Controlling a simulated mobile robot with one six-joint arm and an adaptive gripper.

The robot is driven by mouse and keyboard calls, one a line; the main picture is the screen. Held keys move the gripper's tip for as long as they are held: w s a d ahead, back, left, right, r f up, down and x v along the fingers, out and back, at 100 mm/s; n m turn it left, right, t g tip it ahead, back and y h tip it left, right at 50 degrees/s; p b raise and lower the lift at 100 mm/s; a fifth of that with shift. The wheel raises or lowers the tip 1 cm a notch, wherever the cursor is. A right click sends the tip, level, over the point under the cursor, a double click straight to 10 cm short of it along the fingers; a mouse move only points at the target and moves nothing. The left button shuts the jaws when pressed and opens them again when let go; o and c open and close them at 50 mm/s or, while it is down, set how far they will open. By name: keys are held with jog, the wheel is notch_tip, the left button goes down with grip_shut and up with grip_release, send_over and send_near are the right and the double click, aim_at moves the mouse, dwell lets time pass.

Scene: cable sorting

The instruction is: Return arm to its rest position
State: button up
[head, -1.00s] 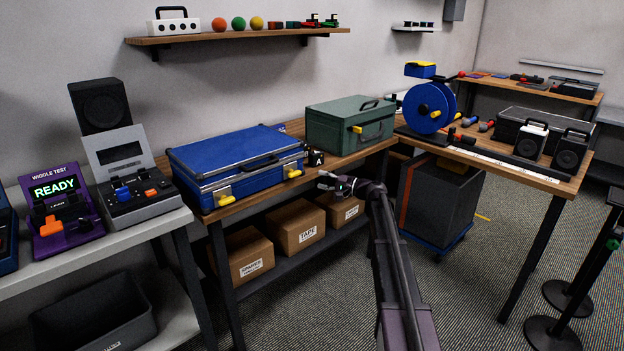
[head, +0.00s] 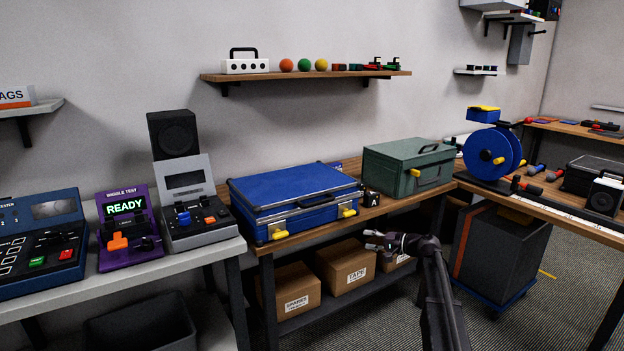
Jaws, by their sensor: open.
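My gripper (head: 374,240) is open and empty at the end of my dark arm. It hangs in front of the wooden bench, to the right of and below the blue case in the picture. Its fingers point left, in front of the lower shelf with the cardboard boxes. My arm rises from the bottom edge and bends at the wrist. The closed blue case (head: 290,190) with yellow latches lies on the bench. The green toolbox (head: 408,166) stands to its right.
A purple wiggle tester (head: 127,228) reading READY and a grey tester (head: 192,212) stand on the left table. Cardboard boxes (head: 346,266) sit on the lower shelf. A blue cable reel (head: 492,152) stands on the right bench, above a dark bin (head: 502,250). Carpeted floor is open at right.

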jog(key=s+a+f+n+g+h, duration=0.2)
jog(key=s+a+f+g+h, duration=0.35)
jog(key=s, duration=0.75)
jog(key=s+a+f+n+g+h, duration=0.25)
jog(key=s+f, duration=0.55)
jog(key=s, duration=0.5)
jog(key=s+d+n+h, duration=0.25)
jog(key=s+h, duration=0.25)
jog(key=s, duration=0.5)
notch_tip(320, 180, up, 25)
jog(key=m+p, duration=0.1)
jog(key=p, duration=2.5)
jog(key=shift+w+d+g+p, duration=0.15)
jog(key=shift+d+g+p, duration=0.15)
